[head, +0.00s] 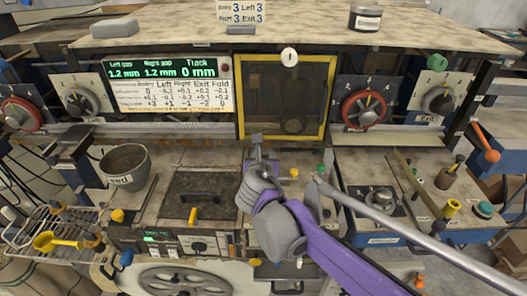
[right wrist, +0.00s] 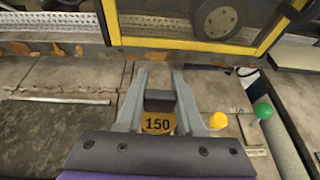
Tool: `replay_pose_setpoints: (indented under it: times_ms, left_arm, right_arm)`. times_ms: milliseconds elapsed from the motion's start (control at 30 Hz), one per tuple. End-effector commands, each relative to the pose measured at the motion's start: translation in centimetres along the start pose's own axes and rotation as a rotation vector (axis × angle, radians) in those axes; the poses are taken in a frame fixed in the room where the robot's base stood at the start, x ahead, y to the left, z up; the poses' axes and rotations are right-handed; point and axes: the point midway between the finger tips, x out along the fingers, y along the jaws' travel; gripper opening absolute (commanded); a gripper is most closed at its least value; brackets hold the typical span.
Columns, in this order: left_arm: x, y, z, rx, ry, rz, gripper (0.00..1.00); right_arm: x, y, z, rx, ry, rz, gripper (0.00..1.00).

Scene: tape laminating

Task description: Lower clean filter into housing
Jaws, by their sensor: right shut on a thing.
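My right gripper (head: 257,160) is over the middle of the bench, in front of the yellow-framed window. In the right wrist view its two grey fingers (right wrist: 158,100) are shut on a dark grip piece with a round yellow tag marked 150, which I take to be the clean filter (right wrist: 158,123). The fingers and my wrist cover most of the filter, so its lower part is hidden. I cannot make out the housing's opening or tell whether the filter touches it. My left gripper is not in view.
The yellow-framed window (head: 241,95) stands behind my gripper. A dark plate with a handle (head: 200,196) and a grey pot (head: 126,167) are to the left. A yellow knob (right wrist: 218,121) and a green knob (right wrist: 263,110) are close on the right.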

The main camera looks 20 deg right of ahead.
Motion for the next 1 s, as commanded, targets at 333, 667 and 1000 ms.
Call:
replay_pose_setpoints:
  times_ms: [333, 667, 1000]
  left_arm:
    - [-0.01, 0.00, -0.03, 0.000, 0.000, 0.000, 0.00]
    - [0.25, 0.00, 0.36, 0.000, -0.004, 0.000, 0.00]
    - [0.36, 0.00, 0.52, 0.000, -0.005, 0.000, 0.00]
  right_arm:
    - [0.02, 0.01, 0.06, 0.000, -0.001, 0.000, 0.00]
    - [0.07, 0.01, -0.29, 0.001, -0.001, 0.001, 0.00]
    - [0.16, 0.01, -0.50, 0.000, 0.000, 0.000, 0.00]
